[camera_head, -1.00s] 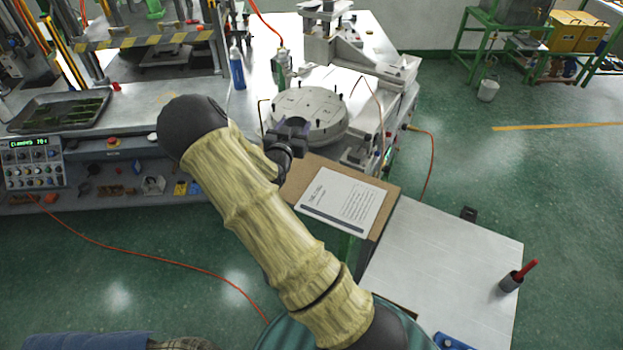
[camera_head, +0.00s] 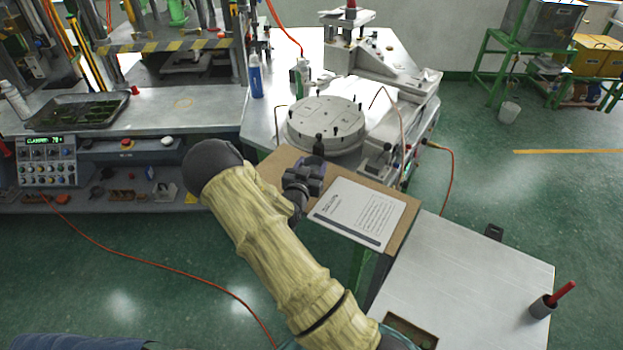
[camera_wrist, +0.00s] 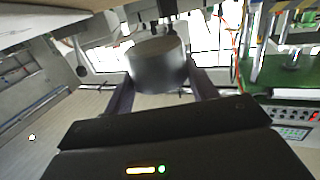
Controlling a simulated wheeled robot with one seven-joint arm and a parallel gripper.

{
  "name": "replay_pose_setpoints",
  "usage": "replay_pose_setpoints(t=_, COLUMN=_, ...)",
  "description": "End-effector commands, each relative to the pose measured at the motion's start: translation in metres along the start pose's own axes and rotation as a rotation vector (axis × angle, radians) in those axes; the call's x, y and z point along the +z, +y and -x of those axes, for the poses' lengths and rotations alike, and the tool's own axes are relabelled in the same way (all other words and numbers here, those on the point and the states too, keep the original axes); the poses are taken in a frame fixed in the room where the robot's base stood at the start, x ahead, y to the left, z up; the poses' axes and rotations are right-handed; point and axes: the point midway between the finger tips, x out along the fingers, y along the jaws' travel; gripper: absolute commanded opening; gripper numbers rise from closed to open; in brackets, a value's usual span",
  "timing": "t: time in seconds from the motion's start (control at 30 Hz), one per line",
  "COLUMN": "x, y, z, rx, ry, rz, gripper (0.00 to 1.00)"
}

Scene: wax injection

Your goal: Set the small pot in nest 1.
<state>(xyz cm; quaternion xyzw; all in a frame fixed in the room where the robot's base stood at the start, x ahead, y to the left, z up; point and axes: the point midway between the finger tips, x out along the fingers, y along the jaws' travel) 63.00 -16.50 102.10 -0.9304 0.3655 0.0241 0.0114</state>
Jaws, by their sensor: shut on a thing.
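The small pot (camera_wrist: 157,70) is a plain grey cylinder in the wrist view, slightly blurred, held between the two dark fingers of my gripper (camera_wrist: 162,92). In the head view my gripper (camera_head: 308,170) is over the brown board, just short of the round turntable's near edge; I cannot make out the pot there. The pale turntable (camera_head: 325,115) has a sectioned top with several black pegs around it. Its markings are too small to read, so I cannot tell which place is nest 1.
A brown board (camera_head: 275,165) with a printed sheet (camera_head: 360,210) lies in front of the turntable. A white-topped table (camera_head: 470,285) carries a red-handled tool in a cup (camera_head: 543,305). A blue bottle (camera_head: 255,77) stands left of the turntable. A dark tray (camera_head: 80,112) lies at far left.

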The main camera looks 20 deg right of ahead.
Motion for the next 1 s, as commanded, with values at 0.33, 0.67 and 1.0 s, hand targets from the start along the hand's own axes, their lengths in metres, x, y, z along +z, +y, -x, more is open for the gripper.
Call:
replay_pose_setpoints(t=0.33, x=0.041, y=0.0, z=-0.002, rx=0.0, ry=-0.001, rz=0.002, gripper=0.33)
replay_pose_setpoints(t=0.67, x=0.044, y=0.0, z=-0.002, rx=0.0, ry=0.001, rz=0.0, gripper=0.33)
replay_pose_setpoints(t=1.0, x=0.048, y=0.0, z=-0.002, rx=0.0, ry=0.0, rz=0.0, gripper=0.79)
